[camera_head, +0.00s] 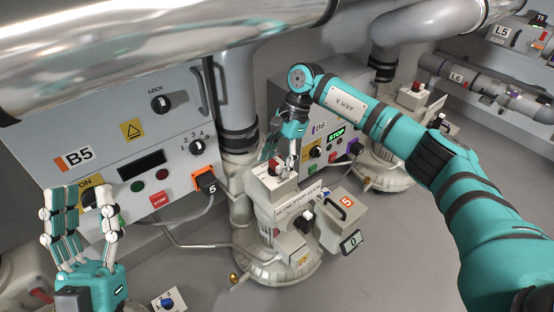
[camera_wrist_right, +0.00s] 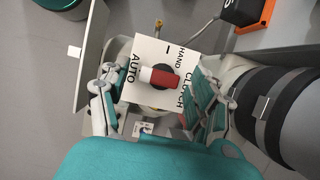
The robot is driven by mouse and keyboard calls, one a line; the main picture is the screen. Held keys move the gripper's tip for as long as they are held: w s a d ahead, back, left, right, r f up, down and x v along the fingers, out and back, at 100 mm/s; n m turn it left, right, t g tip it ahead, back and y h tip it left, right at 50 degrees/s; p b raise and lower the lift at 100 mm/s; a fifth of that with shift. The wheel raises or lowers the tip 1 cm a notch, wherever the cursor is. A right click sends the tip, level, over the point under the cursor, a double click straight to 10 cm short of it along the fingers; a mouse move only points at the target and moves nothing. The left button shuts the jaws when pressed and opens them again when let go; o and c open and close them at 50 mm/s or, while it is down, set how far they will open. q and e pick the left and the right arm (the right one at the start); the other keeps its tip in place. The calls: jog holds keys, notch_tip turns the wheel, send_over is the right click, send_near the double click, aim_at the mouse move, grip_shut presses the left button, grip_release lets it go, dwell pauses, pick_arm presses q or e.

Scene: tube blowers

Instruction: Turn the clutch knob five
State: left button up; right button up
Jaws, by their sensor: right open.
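The clutch knob is a red handle with a white end on a black base; it shows in the right wrist view (camera_wrist_right: 166,78) and in the head view (camera_head: 274,168). It sits on a white plate (camera_wrist_right: 150,50) marked AUTO, HAND and CLUTCH. Its white end points toward the AUTO side. My right gripper (camera_wrist_right: 158,88) is open, with its fingers on either side of the knob and gaps between; in the head view it hangs just above the knob (camera_head: 286,150). My left gripper (camera_head: 82,192) is open and empty at the lower left.
The unit with the knob carries an orange 5 label (camera_head: 347,201) and a plate reading 0 (camera_head: 352,242). Panel B5 (camera_head: 120,150) stands at the left and panel B6 (camera_head: 325,120) behind. A grey pipe (camera_head: 236,80) rises beside the unit. Floor at the front right is clear.

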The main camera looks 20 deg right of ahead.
jog(key=shift+r, duration=0.1)
jog(key=v, duration=1.1)
jog(key=shift+d+r, duration=0.2)
jog(key=shift+r, duration=0.15)
jog(key=shift+s+f, duration=0.1)
